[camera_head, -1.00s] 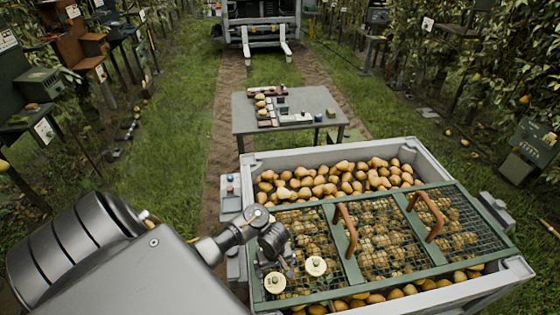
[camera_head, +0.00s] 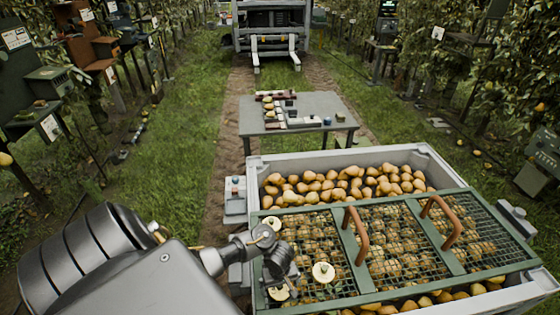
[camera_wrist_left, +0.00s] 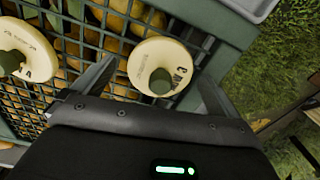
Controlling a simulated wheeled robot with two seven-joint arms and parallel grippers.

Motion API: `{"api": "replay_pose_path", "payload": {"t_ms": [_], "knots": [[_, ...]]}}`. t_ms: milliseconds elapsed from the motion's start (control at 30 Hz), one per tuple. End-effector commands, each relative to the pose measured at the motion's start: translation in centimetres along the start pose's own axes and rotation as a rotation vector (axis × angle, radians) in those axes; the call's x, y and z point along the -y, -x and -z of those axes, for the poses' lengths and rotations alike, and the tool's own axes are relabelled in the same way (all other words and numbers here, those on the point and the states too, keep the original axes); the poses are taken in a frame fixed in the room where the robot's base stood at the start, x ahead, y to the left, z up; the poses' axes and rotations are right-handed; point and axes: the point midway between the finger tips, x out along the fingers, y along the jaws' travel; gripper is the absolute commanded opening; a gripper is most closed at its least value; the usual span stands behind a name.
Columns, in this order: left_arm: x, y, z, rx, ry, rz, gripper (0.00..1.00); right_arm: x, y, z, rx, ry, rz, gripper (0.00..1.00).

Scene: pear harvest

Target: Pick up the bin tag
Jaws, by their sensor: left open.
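Three round cream bin tags with dark green knobs lie on the green mesh lid (camera_head: 405,222) of the pear bin (camera_head: 300,159). In the head view, one tag (camera_head: 271,223) is behind my left gripper (camera_head: 278,272), one (camera_head: 323,272) is to its right, and one (camera_head: 279,292) is partly hidden below it. In the left wrist view, my left gripper (camera_wrist_left: 157,68) is open, with its fingers on either side of a lettered tag (camera_wrist_left: 178,58). Another tag (camera_wrist_left: 28,40) lies left of the fingers. Whether the fingers touch the tag I cannot tell. My right gripper is out of view.
Two brown handles (camera_head: 355,231) stand up from the lid. Pears (camera_head: 345,183) fill the bin beneath. A grey table (camera_head: 345,127) with small items stands behind it. Shelves and posts line both sides, and grass (camera_head: 170,170) lies open to the left.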

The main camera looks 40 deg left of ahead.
Motion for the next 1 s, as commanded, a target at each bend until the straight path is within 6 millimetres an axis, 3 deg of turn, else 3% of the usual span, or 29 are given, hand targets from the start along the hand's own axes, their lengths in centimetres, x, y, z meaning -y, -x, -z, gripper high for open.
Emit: {"api": "replay_pose_path", "payload": {"t_ms": [267, 633, 1000], "knots": [[0.02, -0.23, 0.02, 0.000, 0.000, 0.000, 0.98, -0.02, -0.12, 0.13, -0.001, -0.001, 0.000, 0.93], [0.03, -0.24, 0.01, 0.000, 0.000, 0.000, 0.50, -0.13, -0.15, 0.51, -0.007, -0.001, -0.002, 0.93], [-0.02, 0.59, 0.01, 0.000, 0.001, -0.001, 0.49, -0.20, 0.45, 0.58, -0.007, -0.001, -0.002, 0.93]]}}
